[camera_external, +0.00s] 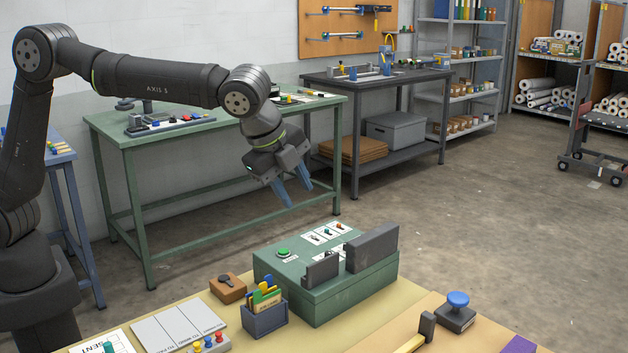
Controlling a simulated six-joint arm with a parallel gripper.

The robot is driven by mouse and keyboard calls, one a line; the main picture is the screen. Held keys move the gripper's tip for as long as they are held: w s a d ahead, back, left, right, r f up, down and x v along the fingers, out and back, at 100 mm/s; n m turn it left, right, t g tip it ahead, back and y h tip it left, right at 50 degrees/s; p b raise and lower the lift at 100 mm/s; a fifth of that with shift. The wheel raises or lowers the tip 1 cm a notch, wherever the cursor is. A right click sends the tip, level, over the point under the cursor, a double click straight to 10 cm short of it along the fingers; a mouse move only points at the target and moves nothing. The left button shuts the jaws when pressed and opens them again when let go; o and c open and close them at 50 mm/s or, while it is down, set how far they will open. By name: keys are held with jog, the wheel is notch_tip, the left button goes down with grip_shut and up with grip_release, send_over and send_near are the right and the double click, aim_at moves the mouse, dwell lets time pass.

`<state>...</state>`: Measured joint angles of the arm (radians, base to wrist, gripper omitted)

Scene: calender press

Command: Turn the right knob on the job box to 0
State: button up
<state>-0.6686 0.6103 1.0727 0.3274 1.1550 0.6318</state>
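The job box appears to be the green box (335,300) on the table in front. Its sloping top has a green push button (284,252) and a row of white cards with small dark or coloured parts (327,233). A small dark grey upright block (322,270) stands on the top, and a larger one (372,247) stands to its right. I cannot tell for sure which part is the right knob, and no 0 mark is readable. My gripper (296,194) has blue fingers, spread apart and empty, in the air above and behind the box.
On the tabletop (377,317), a blue-grey holder with coloured cards (264,318) and a brown block with a dark knob (228,288) stand left of the box. A blue-topped mushroom button (457,310) stands to the right. A green bench (200,133) is behind.

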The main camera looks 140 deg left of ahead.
jog(key=w+d+r+m+t, duration=0.1)
jog(key=w+d+r, duration=0.1)
jog(key=d, duration=0.5)
jog(key=w+d+r+m+t, duration=0.1)
jog(key=w+d+r, duration=0.1)
jog(key=w+d, duration=0.2)
jog(key=d, duration=0.3)
jog(key=shift+w+d+t+y, duration=0.25)
jog(key=shift+t+y, duration=0.05)
jog(key=shift+t, duration=0.1)
jog(key=n+g+h, duration=0.1)
jog(key=n+g, duration=0.1)
jog(key=n, duration=1.6)
send_over(326, 253)
jog(key=s+d, duration=0.2)
jog(key=d, duration=0.5)
notch_tip(326, 253, down, 6)
jog(key=x, duration=1.7)
jog(key=shift+d+f, duration=0.15)
jog(key=shift+f, duration=0.15)
jog(key=shift+s+m, duration=0.1)
jog(key=shift+m, duration=0.2)
grip_shut()
